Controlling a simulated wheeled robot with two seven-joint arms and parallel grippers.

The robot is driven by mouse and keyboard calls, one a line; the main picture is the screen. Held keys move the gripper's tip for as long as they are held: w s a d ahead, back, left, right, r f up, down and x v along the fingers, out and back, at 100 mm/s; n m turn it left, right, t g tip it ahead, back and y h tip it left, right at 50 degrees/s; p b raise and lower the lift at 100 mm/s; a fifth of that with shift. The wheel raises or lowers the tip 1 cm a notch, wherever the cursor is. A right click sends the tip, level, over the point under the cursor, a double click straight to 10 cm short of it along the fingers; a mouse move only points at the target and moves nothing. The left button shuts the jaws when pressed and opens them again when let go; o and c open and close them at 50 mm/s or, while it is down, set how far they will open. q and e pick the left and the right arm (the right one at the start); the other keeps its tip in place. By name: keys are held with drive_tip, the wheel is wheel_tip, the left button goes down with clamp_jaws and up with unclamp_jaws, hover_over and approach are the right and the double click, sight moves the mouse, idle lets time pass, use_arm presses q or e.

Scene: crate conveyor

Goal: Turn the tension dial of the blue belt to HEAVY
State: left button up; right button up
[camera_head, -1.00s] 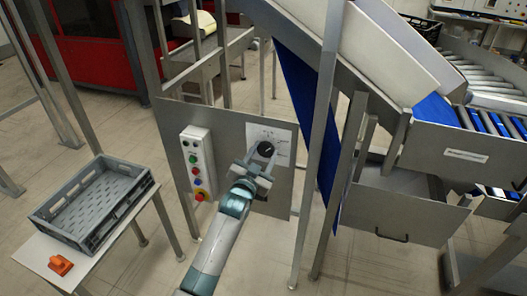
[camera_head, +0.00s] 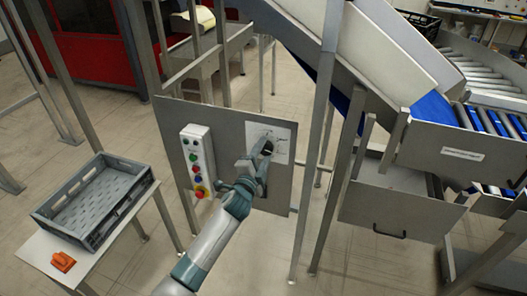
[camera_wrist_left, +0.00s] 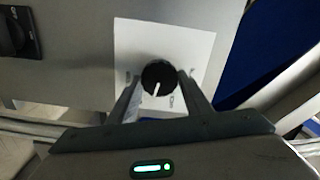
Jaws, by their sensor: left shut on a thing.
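The tension dial is a round black knob (camera_head: 268,148) on a white label plate (camera_head: 281,133) fixed to a grey panel. My left gripper (camera_head: 262,152) is shut on the dial, seen from the front. In the left wrist view its fingers lie on both sides of the black knob (camera_wrist_left: 160,76), whose white pointer line points down and slightly left. The plate's markings are too small to read. The blue belt (camera_head: 342,102) shows under the sloping conveyor frame, and a blue surface (camera_wrist_left: 250,62) shows beside the panel in the wrist view. My right gripper is out of view.
A control box (camera_head: 197,160) with coloured buttons and a red stop knob is left of the dial on the panel. A grey crate (camera_head: 50,222) and an orange object (camera_head: 63,262) are on a table at left. Metal posts (camera_head: 318,150) stand right of the panel.

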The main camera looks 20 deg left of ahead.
use_arm(q)
drive_tip(key=shift+m, duration=1.8)
drive_tip(key=shift+f, duration=0.1)
drive_tip(key=o, duration=1.1)
drive_tip(key=shift+c, duration=0.2)
drive_tip(key=shift+s, duration=0.1)
drive_tip(key=shift+s, duration=0.4)
drive_tip(key=s+b, duration=0.3)
drive_tip(key=s, duration=1.3)
drive_tip(key=shift+s+a, duration=0.2)
drive_tip(key=shift+a, duration=0.1)
